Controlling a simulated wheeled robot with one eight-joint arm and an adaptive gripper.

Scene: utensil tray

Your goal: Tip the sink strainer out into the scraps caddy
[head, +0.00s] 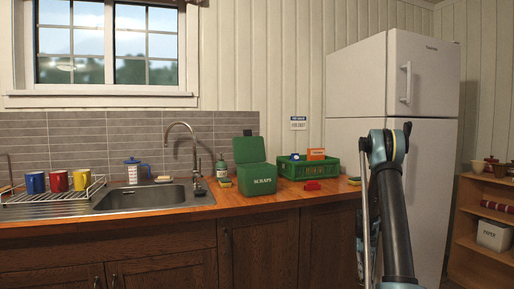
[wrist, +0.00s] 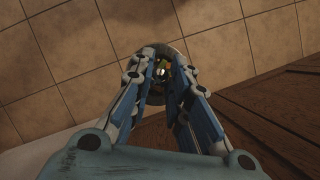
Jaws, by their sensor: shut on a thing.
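Small bits of green and orange and a bright spot show inside the strainer. It is above the tiled floor, near brown cabinet fronts, away from the caddy. The head view shows my arm at the right but not clearly the gripper or strainer.
A green crate (head: 347,171) stands right of the caddy, with a red item (head: 312,186) in front. The sink (head: 150,196), faucet (head: 196,150) and soap bottle (head: 221,167) are left. A rack with mugs (head: 50,196) is farther left. The fridge (head: 345,112) stands at the right.

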